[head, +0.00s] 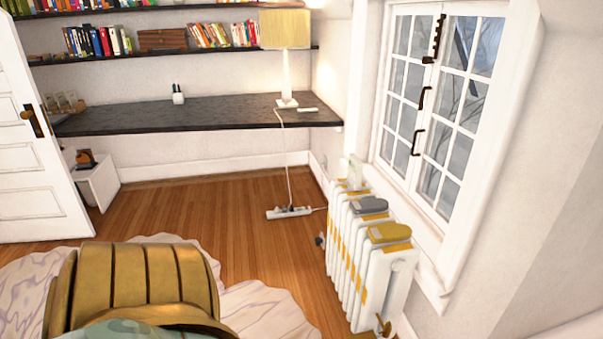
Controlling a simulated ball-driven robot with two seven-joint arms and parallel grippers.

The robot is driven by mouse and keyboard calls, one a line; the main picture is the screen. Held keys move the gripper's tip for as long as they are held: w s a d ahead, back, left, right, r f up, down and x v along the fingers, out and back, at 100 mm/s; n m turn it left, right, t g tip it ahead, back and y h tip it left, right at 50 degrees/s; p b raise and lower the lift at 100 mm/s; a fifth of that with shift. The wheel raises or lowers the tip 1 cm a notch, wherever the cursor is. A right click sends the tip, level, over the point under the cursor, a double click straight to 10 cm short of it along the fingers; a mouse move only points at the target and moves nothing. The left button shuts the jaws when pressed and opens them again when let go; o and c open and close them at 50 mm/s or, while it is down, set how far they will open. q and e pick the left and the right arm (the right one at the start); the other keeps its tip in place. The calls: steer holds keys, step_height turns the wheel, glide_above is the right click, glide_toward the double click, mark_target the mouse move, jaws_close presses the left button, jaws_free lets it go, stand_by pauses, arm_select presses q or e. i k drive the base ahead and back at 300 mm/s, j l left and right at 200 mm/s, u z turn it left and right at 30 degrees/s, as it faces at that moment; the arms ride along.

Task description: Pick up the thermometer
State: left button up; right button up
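I cannot make out a thermometer for certain. A small, pale, flat object (308,110) lies on the dark desk (200,115), just right of the lamp base; it is too small to tell what it is. A grey item (369,205) and a yellow item (389,232), shaped like mitts, lie on top of the white radiator (375,270). A small whitish object (353,170) stands at the radiator's far end. Neither of my grippers shows in the head view.
A yellow-brown ribbed chair (150,275) stands on a pale rug (265,308) in front. A white door (40,150) is at left. A power strip (289,212) with a cord lies on the wood floor (220,200), mostly clear before the desk.

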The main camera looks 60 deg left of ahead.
mark_target(356, 167)
steer(key=u, duration=1.6)
steer(key=i+j+z, duration=0.15)
steer(key=z, duration=0.85)
steer(key=i+j+z, duration=0.15)
steer(key=j+z, duration=0.35)
steer(key=j, duration=0.2)
steer(key=j+z, duration=0.45)
steer(key=j, duration=0.25)
